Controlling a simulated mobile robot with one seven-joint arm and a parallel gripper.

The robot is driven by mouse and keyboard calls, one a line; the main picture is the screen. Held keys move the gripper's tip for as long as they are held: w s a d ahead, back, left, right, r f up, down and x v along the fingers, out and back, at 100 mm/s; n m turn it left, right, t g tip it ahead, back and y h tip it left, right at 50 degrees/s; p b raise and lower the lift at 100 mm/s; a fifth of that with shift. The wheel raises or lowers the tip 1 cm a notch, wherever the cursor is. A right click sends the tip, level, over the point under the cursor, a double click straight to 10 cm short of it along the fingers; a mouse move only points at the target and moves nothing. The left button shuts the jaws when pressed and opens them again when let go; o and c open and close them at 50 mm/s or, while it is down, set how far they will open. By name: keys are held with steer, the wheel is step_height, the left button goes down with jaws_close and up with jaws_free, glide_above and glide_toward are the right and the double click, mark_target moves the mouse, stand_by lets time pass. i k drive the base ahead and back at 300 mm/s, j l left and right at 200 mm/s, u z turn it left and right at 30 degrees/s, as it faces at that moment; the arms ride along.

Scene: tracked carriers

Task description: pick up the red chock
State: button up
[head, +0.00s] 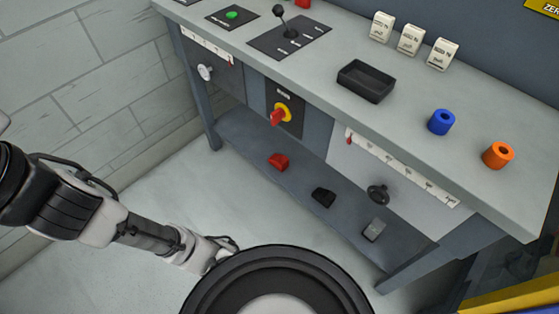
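The red chock (278,162) sits on the low shelf (238,138) under the workbench, towards its left part. It is a small wedge-like block and nothing covers it. My arm comes in from the left, and its wrist points down and right, to the left of the shelf and in front of it. The fingers of my gripper are hidden behind the round black part of my own body at the bottom. I cannot see whether they hold anything.
A black chock (324,197) and a grey block (374,230) lie further right on the shelf. A red-and-yellow knob (281,115), a black knob (378,193) and a scale panel (400,170) face forward above it. A black tray (365,81) stands on the bench. Floor in front is clear.

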mark_target(281, 162)
steer(key=k+l, duration=0.1)
steer(key=i+j+z, duration=0.15)
steer(key=j, duration=0.15)
steer(key=i+j+z, duration=0.15)
steer(key=j, duration=0.2)
steer(key=i+j+z, duration=0.15)
steer(key=j, duration=0.2)
steer(key=i+j+z, duration=0.2)
steer(key=j, duration=0.15)
steer(key=k+j, duration=0.1)
steer(key=j, duration=0.5)
steer(key=i+z, duration=0.25)
steer(key=k+j, duration=0.05)
